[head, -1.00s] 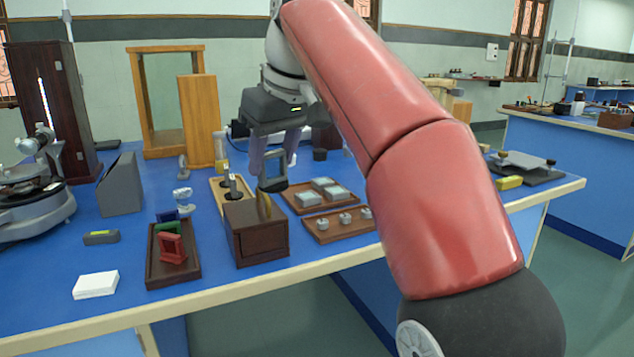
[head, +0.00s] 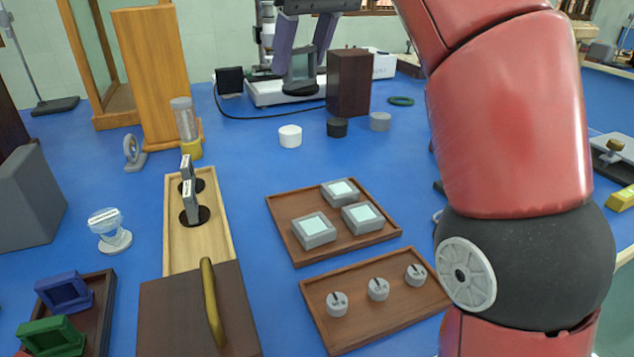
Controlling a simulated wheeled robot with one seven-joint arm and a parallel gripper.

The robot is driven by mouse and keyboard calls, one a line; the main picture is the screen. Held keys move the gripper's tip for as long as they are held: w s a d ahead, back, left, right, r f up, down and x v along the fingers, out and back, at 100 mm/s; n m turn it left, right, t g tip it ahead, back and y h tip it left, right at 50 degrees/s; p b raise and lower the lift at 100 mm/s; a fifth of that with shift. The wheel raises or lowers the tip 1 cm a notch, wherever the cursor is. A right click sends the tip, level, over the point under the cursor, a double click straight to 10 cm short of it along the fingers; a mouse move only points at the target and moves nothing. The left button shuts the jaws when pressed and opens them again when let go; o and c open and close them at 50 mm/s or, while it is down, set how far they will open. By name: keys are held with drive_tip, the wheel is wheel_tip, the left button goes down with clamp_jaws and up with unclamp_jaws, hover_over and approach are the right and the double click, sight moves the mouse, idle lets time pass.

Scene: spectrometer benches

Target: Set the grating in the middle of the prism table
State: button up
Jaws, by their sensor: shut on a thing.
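My gripper (head: 299,62) is at the top of the head view, its two purple-grey fingers pointing down. It is shut on the grating (head: 299,74), a small dark square frame with a clear window, held upright above the far part of the blue bench. The top of my gripper is cut off by the picture edge.
Below lie a brown wooden box (head: 170,310) with a brass handle, a wooden tray (head: 215,250) with dark slots, and two brown trays (head: 290,237) (head: 375,330). A dark wooden block (head: 349,83) and white instrument base (head: 262,94) stand near the gripper.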

drive_tip(key=b, duration=0.3)
hover_over(306, 209)
wheel_tip(306, 209, down, 19)
drive_tip(key=shift+f, duration=0.1)
drive_tip(key=shift+f+b, duration=0.15)
drive_tip(key=shift+b, duration=0.15)
drive_tip(key=o, duration=1.1)
